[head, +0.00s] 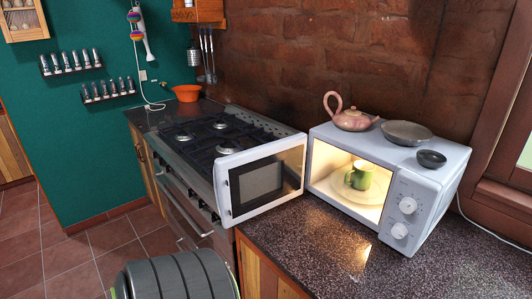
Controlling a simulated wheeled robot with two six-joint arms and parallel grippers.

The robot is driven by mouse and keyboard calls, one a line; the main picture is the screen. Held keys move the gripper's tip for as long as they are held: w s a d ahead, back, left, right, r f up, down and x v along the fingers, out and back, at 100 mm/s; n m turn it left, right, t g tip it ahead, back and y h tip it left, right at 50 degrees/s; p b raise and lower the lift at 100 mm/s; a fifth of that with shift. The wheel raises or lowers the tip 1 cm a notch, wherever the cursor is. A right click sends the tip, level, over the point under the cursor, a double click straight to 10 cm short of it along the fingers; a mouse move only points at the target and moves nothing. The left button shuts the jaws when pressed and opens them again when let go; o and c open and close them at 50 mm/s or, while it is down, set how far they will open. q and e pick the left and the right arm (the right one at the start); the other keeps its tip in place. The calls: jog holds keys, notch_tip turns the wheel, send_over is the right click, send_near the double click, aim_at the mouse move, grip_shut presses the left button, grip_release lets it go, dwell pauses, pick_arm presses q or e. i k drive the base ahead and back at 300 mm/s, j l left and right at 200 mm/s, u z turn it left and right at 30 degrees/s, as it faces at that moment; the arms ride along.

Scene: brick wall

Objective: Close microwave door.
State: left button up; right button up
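The white microwave (398,178) stands on the dark speckled counter at the right. Its door (262,179) is wide open, swung out to the left on the left side of the opening, and reaches the front of the stove. The lit inside shows a green mug (360,175) on the round turntable (352,190). Two knobs (405,216) are on the control panel at the right of the opening. Neither of my grippers is in view.
A pink teapot (351,120) and two dark bowls (407,133) stand on top of the microwave. A gas stove (212,138) is left of the door, with an orange bowl (187,93) beyond it. The counter (310,240) before the microwave is clear.

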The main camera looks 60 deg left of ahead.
aim_at(248, 184)
jog(key=k+j, duration=0.1)
jog(key=j, duration=0.35)
jog(key=k+j, duration=0.1)
jog(key=j, duration=0.4)
jog(key=k+j, duration=0.1)
jog(key=j, duration=0.8)
jog(key=k+j, duration=0.15)
jog(key=j, duration=0.3)
jog(key=k+j, duration=0.1)
jog(key=j, duration=0.4)
jog(key=k+j, duration=0.1)
jog(key=j, duration=0.35)
jog(key=k+j, duration=0.1)
jog(key=j, duration=0.35)
